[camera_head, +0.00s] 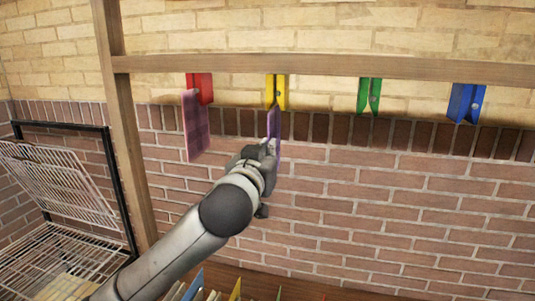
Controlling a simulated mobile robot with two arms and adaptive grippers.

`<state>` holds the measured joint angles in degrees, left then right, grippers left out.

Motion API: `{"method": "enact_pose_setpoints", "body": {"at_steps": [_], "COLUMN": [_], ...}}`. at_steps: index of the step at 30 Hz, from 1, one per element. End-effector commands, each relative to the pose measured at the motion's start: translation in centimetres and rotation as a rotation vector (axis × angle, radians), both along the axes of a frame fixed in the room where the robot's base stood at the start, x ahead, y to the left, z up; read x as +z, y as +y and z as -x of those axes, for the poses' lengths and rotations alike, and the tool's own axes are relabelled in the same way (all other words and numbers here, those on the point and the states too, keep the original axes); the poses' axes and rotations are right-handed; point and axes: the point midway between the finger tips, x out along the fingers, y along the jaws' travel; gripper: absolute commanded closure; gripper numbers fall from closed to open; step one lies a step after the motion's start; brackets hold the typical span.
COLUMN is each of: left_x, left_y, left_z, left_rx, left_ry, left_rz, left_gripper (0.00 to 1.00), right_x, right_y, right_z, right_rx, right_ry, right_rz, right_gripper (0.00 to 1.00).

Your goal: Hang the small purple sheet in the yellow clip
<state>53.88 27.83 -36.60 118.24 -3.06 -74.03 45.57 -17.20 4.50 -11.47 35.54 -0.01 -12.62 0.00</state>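The small purple sheet (275,122) is upright and seen nearly edge-on, just below the yellow clip (276,88). Its top edge reaches the clip's lower end; I cannot tell whether it is between the jaws. The yellow clip hangs from a wooden bar. My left gripper (269,147) comes from below and appears shut on the lower part of the purple sheet; the fingertips are small and partly hidden. My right gripper is not in view.
A larger pink-purple sheet (195,126) hangs at the red clip (200,86) on the left. A green clip (369,95) and a blue clip (466,102) hang empty on the wooden bar (330,66). A wire rack (62,184) stands at left. Sheet edges show at the bottom.

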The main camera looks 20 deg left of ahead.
Motion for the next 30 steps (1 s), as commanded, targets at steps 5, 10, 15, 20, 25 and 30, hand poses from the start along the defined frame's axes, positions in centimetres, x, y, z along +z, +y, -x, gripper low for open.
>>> {"method": "enact_pose_setpoints", "body": {"at_steps": [5,10,15,20,25,30], "left_x": [0.7,1.2,1.7,2.2,2.7,3.2], "left_y": [0.0,0.0,0.0,0.0,0.0,0.0], "left_z": [0.0,0.0,0.0,0.0,0.0,0.0], "left_rx": [0.000,0.000,0.000,0.000,0.000,0.000], "left_ry": [0.001,0.001,0.001,0.001,0.001,0.001], "left_rz": [0.000,0.000,0.000,0.000,0.001,0.000], "left_gripper": [1.00,1.00,1.00,1.00,1.00,1.00], "right_x": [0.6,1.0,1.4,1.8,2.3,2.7], "right_y": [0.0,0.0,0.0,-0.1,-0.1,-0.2], "right_z": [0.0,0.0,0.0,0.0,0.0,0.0], "right_rx": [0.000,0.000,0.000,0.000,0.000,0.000], "right_ry": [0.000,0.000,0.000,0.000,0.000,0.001], "right_rz": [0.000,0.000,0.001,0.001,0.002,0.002], "right_gripper": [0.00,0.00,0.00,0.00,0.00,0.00]}}
